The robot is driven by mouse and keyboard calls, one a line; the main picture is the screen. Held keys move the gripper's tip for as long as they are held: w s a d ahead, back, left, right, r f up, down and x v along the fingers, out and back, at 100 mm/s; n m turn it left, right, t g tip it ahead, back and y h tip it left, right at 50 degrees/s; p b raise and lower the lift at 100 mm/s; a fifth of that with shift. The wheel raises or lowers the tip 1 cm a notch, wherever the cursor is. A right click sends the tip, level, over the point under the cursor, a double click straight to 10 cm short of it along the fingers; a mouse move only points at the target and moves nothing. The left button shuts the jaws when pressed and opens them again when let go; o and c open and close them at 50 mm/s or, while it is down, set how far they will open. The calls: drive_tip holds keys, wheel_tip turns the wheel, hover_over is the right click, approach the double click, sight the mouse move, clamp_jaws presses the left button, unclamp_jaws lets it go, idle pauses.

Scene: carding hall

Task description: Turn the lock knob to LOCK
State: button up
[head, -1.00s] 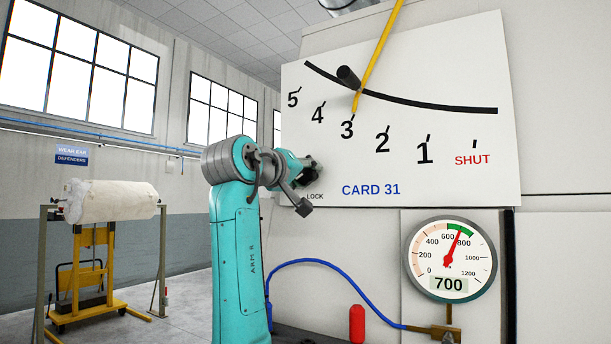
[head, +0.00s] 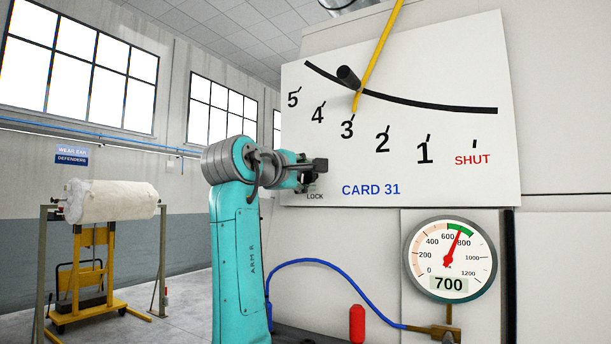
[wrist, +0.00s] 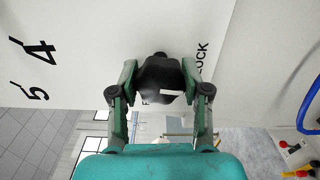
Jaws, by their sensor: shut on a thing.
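The lock knob (wrist: 158,80) is a dark, rounded piece with a short white mark, seen in the wrist view between my fingertips. My gripper (wrist: 160,74) is shut on it, one finger on each side. The printed word LOCK (wrist: 202,62) is beside the right finger; another label left of the knob is mostly hidden. The white mark lies roughly level in the wrist view, its right end toward the right finger. In the head view my gripper (head: 309,176) is at the panel's lower left, above the word LOCK, and hides the knob.
The white panel (head: 440,60) marked CARD 31 carries a scale from 5 to SHUT. A yellow lever (head: 379,50) with a black knob (head: 348,77) stands near 3. Below are a gauge (head: 450,259) reading 700, a blue hose (head: 335,270) and a red cylinder (head: 357,323).

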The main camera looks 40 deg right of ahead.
drive_tip(key=shift+n, duration=0.7)
drive_tip(key=o, duration=1.1)
drive_tip(key=shift+o, duration=0.2)
drive_tip(key=shift+a, duration=0.1)
drive_tip(key=v, duration=1.2)
